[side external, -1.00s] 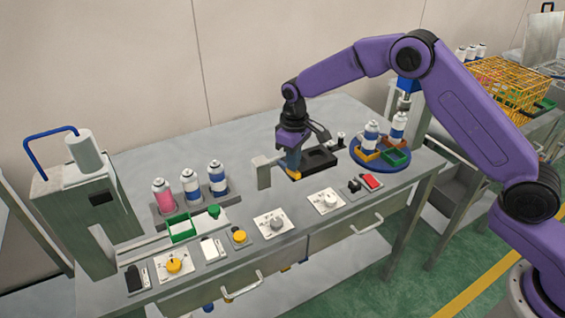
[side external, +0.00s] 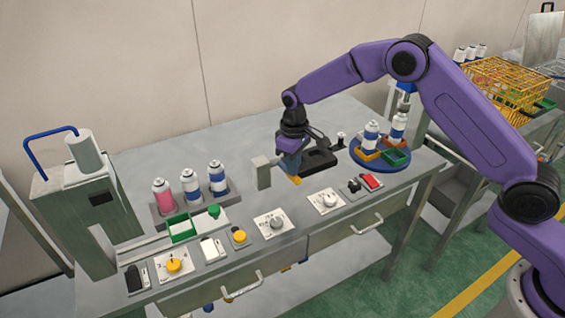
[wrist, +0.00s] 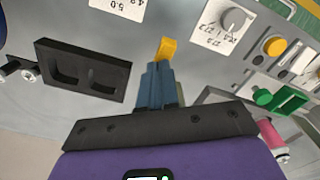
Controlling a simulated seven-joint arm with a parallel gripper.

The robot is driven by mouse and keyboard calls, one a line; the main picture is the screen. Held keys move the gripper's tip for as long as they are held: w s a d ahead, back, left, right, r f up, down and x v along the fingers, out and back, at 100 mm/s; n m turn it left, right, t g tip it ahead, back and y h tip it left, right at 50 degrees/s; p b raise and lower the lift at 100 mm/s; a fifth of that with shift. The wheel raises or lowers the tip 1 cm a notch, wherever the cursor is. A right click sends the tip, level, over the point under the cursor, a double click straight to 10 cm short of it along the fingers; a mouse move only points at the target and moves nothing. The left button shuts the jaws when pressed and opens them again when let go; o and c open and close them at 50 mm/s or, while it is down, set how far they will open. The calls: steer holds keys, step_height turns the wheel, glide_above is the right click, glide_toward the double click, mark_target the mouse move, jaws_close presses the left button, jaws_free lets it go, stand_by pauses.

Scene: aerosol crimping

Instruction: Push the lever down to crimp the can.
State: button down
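My gripper (side external: 294,176) hangs over the middle of the bench, between the grey post and the dial cards. Its blue fingers look together in the wrist view (wrist: 166,60), with a yellow piece at their tip; I cannot tell whether that is part of the fingers. A bent blue lever (side external: 49,133) rises from the grey machine (side external: 85,205) at the far left, well away from my gripper. White-and-blue cans (side external: 371,136) stand on the blue turntable (side external: 380,165) at the right, one under a blue-topped head (side external: 404,92).
Several cans stand in a rack (side external: 225,193) further left. Dials and switches line the front edge.

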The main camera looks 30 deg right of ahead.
steer(key=shift+f, duration=1.5)
steer(key=shift+r, duration=0.15)
stand_by(0.5)
step_height(320, 180, up, 15)
stand_by(1.8)
stand_by(0.3)
